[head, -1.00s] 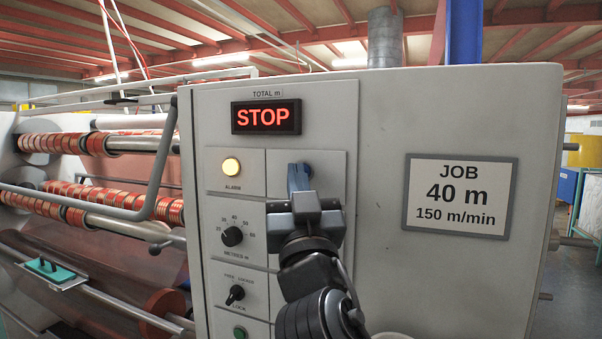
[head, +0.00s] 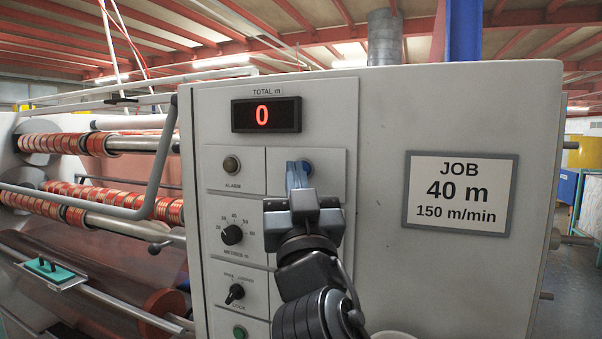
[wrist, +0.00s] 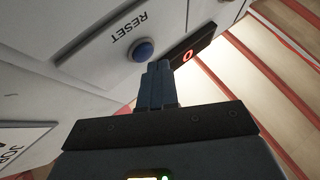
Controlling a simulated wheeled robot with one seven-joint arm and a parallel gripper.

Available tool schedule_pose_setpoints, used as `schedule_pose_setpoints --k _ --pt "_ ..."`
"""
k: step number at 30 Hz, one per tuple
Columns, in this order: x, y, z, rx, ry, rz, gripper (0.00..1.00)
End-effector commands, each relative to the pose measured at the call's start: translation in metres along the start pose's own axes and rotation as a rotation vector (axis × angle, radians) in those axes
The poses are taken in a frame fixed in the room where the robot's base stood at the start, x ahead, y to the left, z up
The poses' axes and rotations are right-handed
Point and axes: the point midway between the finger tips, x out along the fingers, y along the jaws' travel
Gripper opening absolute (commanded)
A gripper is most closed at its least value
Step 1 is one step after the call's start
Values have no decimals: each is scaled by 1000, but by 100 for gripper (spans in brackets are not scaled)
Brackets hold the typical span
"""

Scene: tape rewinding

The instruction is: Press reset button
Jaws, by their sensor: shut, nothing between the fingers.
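The round blue reset button (wrist: 141,50), labelled RESET, sits on the grey panel in the wrist view. My gripper (wrist: 158,66) is shut and empty, its blue fingertips right beside the button's edge in that view. I cannot tell whether they touch it. In the head view my gripper (head: 297,165) is in front of the panel's upper right section and hides most of the button. The TOTAL m display (head: 266,115) reads a red 0; it also shows in the wrist view (wrist: 190,55). The alarm lamp (head: 231,165) is dark.
Left of my gripper are the metres dial (head: 232,234), the lock knob (head: 235,293) and a green button (head: 240,332). A job sign (head: 461,193) reads 40 m, 150 m/min. Rolls of red-gold tape (head: 90,145) lie at the left behind a bent grey bar (head: 150,195).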

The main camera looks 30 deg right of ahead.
Motion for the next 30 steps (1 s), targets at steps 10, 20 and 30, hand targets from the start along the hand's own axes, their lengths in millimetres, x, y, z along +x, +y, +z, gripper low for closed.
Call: schedule_pose_setpoints --k 10,20,30 --pt "-4 -2 -3 1 0 0 0" --pt "-19 -14 -12 3 1 -3 0" --pt "-37 -27 -26 2 0 -1 0"
